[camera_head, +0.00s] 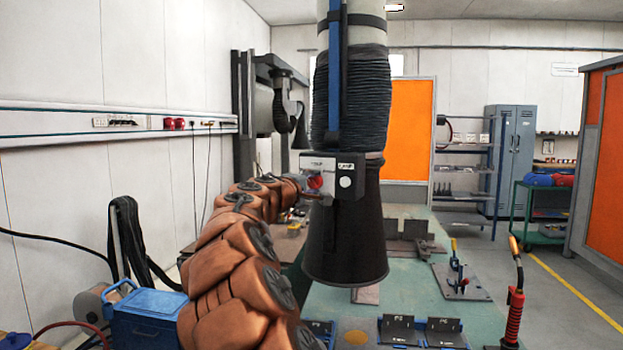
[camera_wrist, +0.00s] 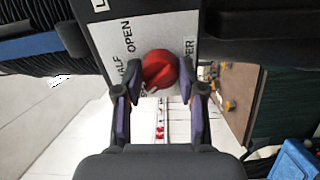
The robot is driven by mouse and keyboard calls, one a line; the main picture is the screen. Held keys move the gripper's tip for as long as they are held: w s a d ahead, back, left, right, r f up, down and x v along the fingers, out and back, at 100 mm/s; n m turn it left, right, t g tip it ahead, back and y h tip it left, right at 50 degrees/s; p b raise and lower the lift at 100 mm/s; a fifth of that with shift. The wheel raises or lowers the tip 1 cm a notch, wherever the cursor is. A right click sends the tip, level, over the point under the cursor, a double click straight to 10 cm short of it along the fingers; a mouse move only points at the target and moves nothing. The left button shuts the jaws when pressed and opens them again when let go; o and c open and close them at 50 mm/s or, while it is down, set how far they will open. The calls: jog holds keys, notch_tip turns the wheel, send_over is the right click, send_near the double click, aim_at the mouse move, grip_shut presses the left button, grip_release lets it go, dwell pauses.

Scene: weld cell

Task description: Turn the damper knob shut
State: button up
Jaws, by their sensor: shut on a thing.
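The damper knob (camera_wrist: 160,70) is red and round, on a pale label plate in the wrist view. OPEN and HALF are printed to its left; a lower word is mostly hidden. The knob's pointer position is hard to make out. My gripper (camera_wrist: 161,78) has one fingertip on each side of the knob and is shut on it.
A green welding table (camera_head: 410,272) with fixtures lies under the hood. A blue toolbox (camera_head: 145,318) stands at lower left. A red-handled tool (camera_head: 514,310) stands upright at lower right.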

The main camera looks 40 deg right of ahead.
jog(key=shift+n, duration=0.5)
jog(key=o, duration=1.1)
jog(key=shift+o, duration=0.2)
jog(key=v, duration=1.2)
